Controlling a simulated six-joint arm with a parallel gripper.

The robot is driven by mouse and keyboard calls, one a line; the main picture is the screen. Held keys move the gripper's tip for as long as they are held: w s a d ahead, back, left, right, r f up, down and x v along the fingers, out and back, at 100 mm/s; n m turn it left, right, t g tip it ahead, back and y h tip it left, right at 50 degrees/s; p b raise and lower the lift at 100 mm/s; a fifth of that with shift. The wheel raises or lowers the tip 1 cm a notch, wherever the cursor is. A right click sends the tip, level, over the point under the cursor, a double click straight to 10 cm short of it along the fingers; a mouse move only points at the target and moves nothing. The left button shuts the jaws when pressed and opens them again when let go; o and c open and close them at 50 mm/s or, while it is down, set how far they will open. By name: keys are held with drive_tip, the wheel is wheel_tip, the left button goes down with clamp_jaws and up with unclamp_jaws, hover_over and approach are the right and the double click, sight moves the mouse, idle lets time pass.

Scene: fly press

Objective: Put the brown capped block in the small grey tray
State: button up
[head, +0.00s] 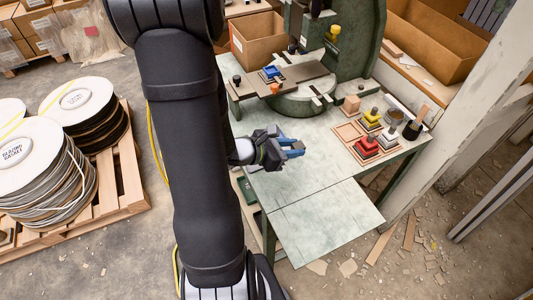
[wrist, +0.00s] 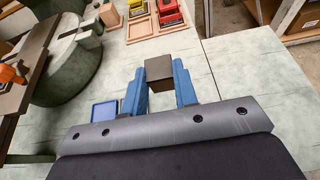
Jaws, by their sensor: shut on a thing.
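My gripper (head: 296,149) is over the table, its blue fingers pointing right in the head view. In the wrist view, the fingers are shut on a dark brown block (wrist: 158,70), gripped from both sides at the fingertips. The head view does not show the block clearly. I cannot make out its cap. I cannot pick out a small grey tray with certainty. A small blue square piece with a darker rim (wrist: 104,111) lies beside the gripper in the wrist view, partly hidden by it.
Wooden trays (head: 348,132) with red (head: 367,147) and yellow (head: 372,118) stepped blocks stand right of the gripper, with a plain wooden block (head: 351,104) behind. The green press (head: 355,50) stands at the back. The table's front (head: 325,215) is clear.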

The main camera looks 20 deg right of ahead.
drive_tip(key=w+a+f, duration=0.1)
drive_tip(key=w+f, duration=0.1)
drive_tip(key=w, duration=0.1)
drive_tip(key=w+a+f, duration=0.1)
drive_tip(key=w+f, duration=0.1)
drive_tip(key=w+a+f, duration=0.1)
drive_tip(key=w+a, duration=0.1)
drive_tip(key=w, duration=0.1)
drive_tip(key=shift+w+a+f, duration=0.1)
drive_tip(key=shift+w+f, duration=0.2)
drive_tip(key=shift+f, duration=0.1)
drive_tip(key=shift+w+f, duration=0.1)
drive_tip(key=shift+f, duration=1.95)
drive_tip(key=o, duration=0.9)
drive_tip(key=shift+f, duration=0.15)
drive_tip(key=shift+o, duration=0.2)
drive_tip(key=shift+a+r, duration=0.15)
drive_tip(key=shift+r, duration=0.1)
drive_tip(key=v, duration=1.1)
drive_tip(key=shift+a+r, duration=0.2)
drive_tip(key=shift+a, duration=0.15)
